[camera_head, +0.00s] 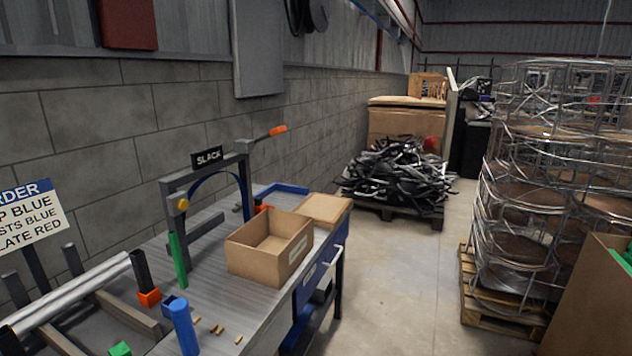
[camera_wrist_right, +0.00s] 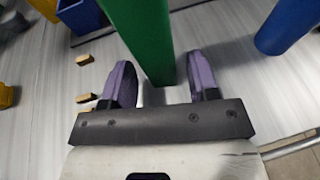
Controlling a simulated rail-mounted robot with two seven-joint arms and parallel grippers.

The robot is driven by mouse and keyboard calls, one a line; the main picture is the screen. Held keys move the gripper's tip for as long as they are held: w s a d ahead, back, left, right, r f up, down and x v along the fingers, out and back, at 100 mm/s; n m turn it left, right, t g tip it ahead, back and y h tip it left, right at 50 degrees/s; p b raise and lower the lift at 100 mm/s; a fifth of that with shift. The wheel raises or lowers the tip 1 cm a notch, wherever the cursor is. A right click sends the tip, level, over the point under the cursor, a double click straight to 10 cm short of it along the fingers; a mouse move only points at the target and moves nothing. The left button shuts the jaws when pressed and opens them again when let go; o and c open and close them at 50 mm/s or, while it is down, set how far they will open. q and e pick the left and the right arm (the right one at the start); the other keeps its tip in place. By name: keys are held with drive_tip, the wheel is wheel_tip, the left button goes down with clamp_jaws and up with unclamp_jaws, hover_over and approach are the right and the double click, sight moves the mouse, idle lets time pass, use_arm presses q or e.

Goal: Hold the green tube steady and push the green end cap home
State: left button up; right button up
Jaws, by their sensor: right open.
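The green tube (camera_head: 178,258) stands upright on the grey bench in the head view. A small green block, which looks like the green end cap (camera_head: 120,348), sits at the bottom edge of that view, partly cut off. In the right wrist view the green tube (camera_wrist_right: 146,35) comes down from the top and its lower end lies between the fingers of my right gripper (camera_wrist_right: 161,82). The purple-grey fingers are open, with a gap on each side of the tube. The green cap cannot be made out in the wrist view. My left gripper is not in view.
Small tan pieces (camera_head: 218,328) lie loose. A cardboard box (camera_head: 270,247) and the grey SLACK frame (camera_head: 205,177) stand farther back.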

drive_tip(key=shift+w+a+f+b, duration=0.2)
drive_tip(key=shift+w+a+b, duration=0.1)
drive_tip(key=shift+a, duration=0.2)
drive_tip(key=c, duration=0.7)
idle(0.8)
